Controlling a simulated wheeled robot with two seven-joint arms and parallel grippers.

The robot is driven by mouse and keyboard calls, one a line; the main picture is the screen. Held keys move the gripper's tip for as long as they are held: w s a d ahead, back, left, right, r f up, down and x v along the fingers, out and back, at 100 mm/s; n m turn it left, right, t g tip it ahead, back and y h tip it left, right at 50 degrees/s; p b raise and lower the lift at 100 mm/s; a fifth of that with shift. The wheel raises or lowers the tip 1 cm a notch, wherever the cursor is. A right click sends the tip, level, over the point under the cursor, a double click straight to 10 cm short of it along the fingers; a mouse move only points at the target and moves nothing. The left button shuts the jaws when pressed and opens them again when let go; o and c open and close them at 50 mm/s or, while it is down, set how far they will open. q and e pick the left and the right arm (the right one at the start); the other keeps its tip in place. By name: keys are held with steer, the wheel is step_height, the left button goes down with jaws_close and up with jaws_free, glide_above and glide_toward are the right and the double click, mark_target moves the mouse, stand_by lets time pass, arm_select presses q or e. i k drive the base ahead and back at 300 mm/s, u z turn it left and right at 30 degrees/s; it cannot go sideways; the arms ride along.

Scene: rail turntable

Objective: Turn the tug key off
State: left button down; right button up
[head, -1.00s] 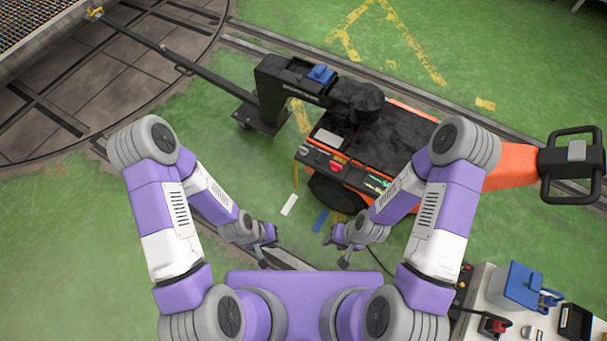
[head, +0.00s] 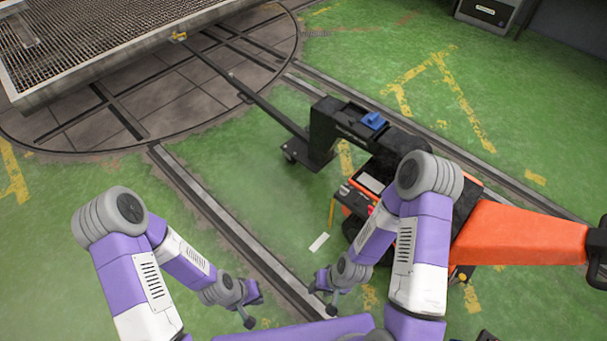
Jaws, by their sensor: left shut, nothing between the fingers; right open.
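The orange and black tug (head: 520,236) stands right of centre in the head view. Its control panel (head: 358,198) shows only in part behind my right arm, and I cannot make out the key there. My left gripper (head: 250,308) is shut and empty, low over the green floor and apart from the tug. My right gripper (head: 325,298) is open and empty, in front of the tug's near side and touching nothing that I can see.
A black tow bar (head: 265,112) runs from the tug to a grated deck (head: 110,45) on the turntable (head: 185,105). Rails (head: 225,225) cross the floor. A blue block (head: 373,121) sits on the tug's black arm. A grey box (head: 487,12) stands at the back. Green floor at left is clear.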

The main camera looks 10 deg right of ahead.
mark_target(344, 192)
steer(key=u, duration=0.5)
steer(key=i, duration=0.75)
steer(key=z, duration=0.4)
steer(key=i, duration=0.75)
steer(key=z, duration=0.75)
